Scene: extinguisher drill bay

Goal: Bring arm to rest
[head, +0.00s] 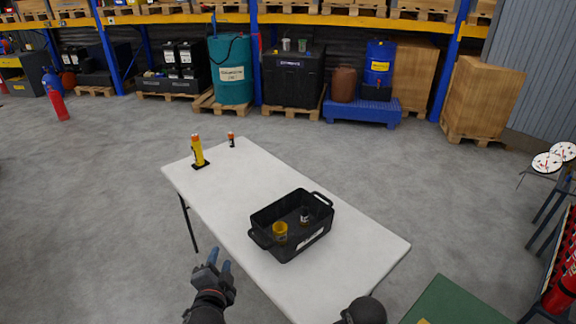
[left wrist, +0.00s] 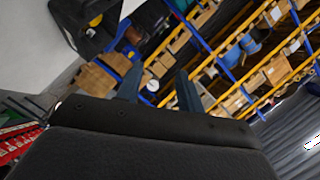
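My left gripper (head: 219,261) is raised in front of the near left edge of the white table (head: 215,195). Its blue fingertips are apart. In the left wrist view the two fingers of the left gripper (left wrist: 158,90) stand apart with nothing between them. A dark rounded part of my own body shows at the bottom of the head view; my right gripper's fingers do not show. A black bin (head: 284,252) with two handles sits on the table, apart from my left gripper. A yellow cup (head: 280,232) and a dark jar (head: 304,216) are in it.
A yellow cylinder (head: 198,150) on a black base and a small orange-and-black item (head: 231,140) stand at the table's far end. A green surface (head: 455,303) is at the lower right, near a red rack (head: 565,262). Floor left of the table is clear.

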